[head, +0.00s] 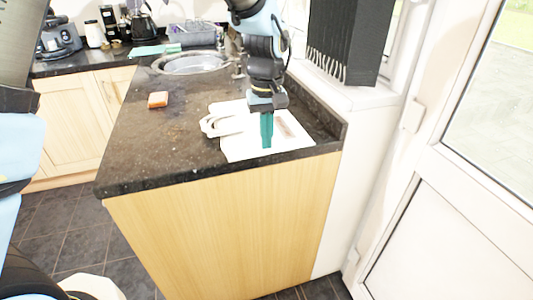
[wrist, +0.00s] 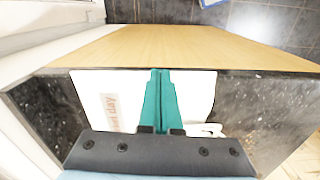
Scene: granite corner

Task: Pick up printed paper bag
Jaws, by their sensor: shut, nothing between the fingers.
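The printed paper bag (head: 236,146) is white and lies flat on the dark granite counter near its front right corner. Its handles (head: 212,126) point left in the head view. In the wrist view the bag (wrist: 197,92) shows on both sides of the fingers, with part of a printed label (wrist: 112,112) visible on the left. My gripper (head: 267,146) has teal fingers pointing down over the middle of the bag. The fingers (wrist: 159,75) are shut together with nothing between them. I cannot tell whether the tips touch the bag. The fingers and palm hide part of it.
An orange-brown block (head: 158,100) lies on the granite counter (head: 150,150) to the left. A round sink (head: 190,63) is farther back. A raised ledge and wall border the right side. The counter's front edge is close to the bag.

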